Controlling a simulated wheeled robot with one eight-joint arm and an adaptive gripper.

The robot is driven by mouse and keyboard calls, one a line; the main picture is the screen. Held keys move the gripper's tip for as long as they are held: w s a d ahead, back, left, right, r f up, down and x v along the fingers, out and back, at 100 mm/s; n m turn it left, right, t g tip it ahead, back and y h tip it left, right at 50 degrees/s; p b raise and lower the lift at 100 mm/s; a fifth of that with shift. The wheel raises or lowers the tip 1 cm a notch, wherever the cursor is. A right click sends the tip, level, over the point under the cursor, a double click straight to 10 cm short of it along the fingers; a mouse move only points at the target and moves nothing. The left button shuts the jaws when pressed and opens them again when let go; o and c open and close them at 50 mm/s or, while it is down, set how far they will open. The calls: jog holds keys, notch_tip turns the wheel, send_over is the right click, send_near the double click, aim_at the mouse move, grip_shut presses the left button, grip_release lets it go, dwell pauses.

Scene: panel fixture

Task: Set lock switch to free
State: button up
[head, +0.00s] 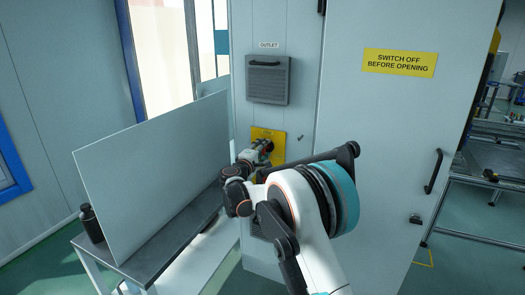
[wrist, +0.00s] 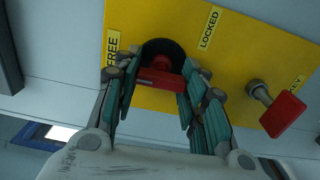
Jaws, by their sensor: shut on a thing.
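The lock switch (wrist: 160,79) has a red handle on a round black base. It sits on a yellow panel (wrist: 150,22) with the label FREE (wrist: 112,46) at its left and LOCKED (wrist: 209,27) at its upper right. My gripper (wrist: 157,84) has its fingers on both sides of the red handle and is shut on it. The fingers hide part of the handle, so I cannot tell which label it points to. In the head view my gripper (head: 264,148) reaches the yellow panel (head: 261,133) on the grey cabinet; the switch is mostly hidden there.
A red key-like piece (wrist: 283,114) sticks out by a KEY label, right of my gripper. A grey outlet box (head: 268,80) is above the panel. A pale upright board (head: 150,170) stands on a bench at left. A cabinet door handle (head: 433,171) is at right.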

jog(key=o, duration=1.1)
jog(key=v, duration=1.2)
